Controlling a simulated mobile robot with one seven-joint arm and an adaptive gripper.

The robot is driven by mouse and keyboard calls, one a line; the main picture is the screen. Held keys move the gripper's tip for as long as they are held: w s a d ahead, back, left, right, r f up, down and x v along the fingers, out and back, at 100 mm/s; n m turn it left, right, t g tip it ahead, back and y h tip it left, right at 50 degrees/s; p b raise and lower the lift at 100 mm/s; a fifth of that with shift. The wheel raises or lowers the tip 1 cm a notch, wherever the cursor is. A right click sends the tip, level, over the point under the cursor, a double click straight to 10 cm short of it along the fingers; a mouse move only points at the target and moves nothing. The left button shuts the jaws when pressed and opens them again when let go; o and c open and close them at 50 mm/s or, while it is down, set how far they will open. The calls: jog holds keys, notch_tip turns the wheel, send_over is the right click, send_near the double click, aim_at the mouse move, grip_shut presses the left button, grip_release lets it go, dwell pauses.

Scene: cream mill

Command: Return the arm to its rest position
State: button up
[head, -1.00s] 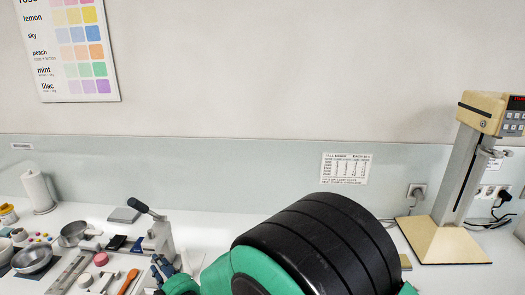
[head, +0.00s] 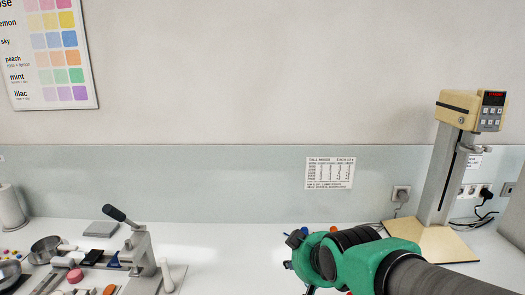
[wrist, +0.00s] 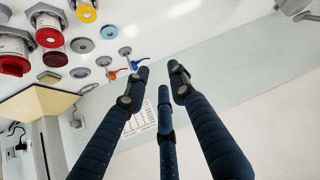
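My arm, green and black, enters from the lower right of the head view. My gripper (head: 296,243) is at its far end, over the bench in the middle, and its fingers are small and partly hidden there. In the wrist view my gripper (wrist: 162,82) shows several dark blue padded fingers. Their tips stand apart with nothing held between them, and the wall is behind them.
A beige stand with a keypad head (head: 438,245) is right of my arm. A lever press (head: 140,255), a bowl (head: 45,250) and small tools fill the bench's left. Jars with red (wrist: 50,37) and yellow (wrist: 86,13) tops show in the wrist view. Bench between press and gripper looks clear.

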jog(key=s+d+f+m+g+h+b, duration=0.1)
jog(key=s+d+m, duration=0.1)
jog(key=s+d, duration=0.4)
jog(key=s+d+f+m+g+h+b, duration=0.1)
jog(key=s+d, duration=0.5)
jog(key=s, duration=0.8)
jog(key=shift+s+d+m+g, duration=0.3)
jog(key=shift+m+g, duration=0.4)
jog(key=shift+m, duration=0.3)
jog(key=shift+f, duration=0.1)
